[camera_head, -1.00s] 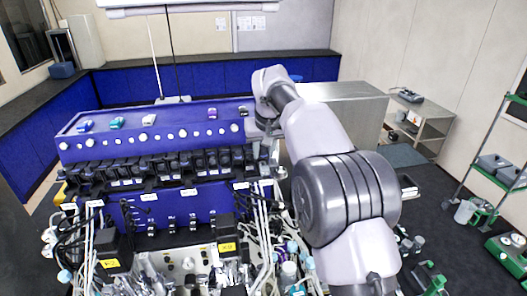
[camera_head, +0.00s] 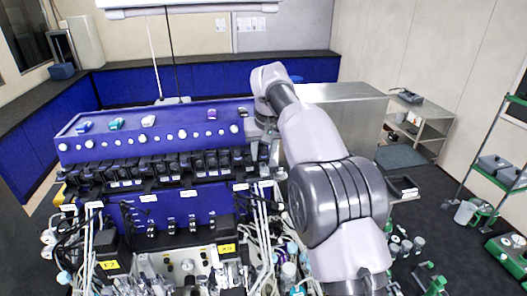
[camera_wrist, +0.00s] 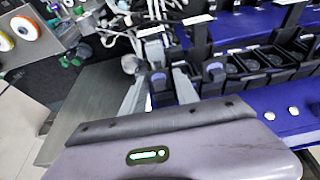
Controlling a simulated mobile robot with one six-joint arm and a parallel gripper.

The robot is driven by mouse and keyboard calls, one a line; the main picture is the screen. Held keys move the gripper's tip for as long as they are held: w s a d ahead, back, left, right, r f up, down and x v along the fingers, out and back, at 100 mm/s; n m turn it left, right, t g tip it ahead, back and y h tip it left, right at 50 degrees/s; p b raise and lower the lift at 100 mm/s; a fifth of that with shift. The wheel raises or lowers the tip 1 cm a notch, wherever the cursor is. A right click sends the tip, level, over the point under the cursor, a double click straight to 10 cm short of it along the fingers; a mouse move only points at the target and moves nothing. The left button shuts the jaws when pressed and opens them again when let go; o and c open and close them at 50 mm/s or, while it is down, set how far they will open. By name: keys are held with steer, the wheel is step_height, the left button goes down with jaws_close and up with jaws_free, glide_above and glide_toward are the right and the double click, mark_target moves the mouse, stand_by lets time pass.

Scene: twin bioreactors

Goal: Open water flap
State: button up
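A row of black pump heads with flaps (camera_head: 180,165) runs along the front of the blue bioreactor unit. Which flap is the water flap is not clear from any label I can read. My gripper (camera_head: 264,152) is at the right end of this row, pointing down. In the wrist view, my gripper (camera_wrist: 160,92) has its two grey fingers apart. A dark pump head with a grey-blue round part (camera_wrist: 158,78) shows between and just beyond the fingertips. I cannot tell whether the fingers touch it. Its flap looks shut, but the view is small.
The blue top panel (camera_head: 90,143) carries white knobs and several coloured pieces. Tubes and cables (camera_head: 265,225) hang in front at the right. A steel cabinet (camera_head: 335,92) stands behind my arm. A green-framed shelf (camera_head: 497,170) stands at the far right.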

steer(key=v, duration=1.2)
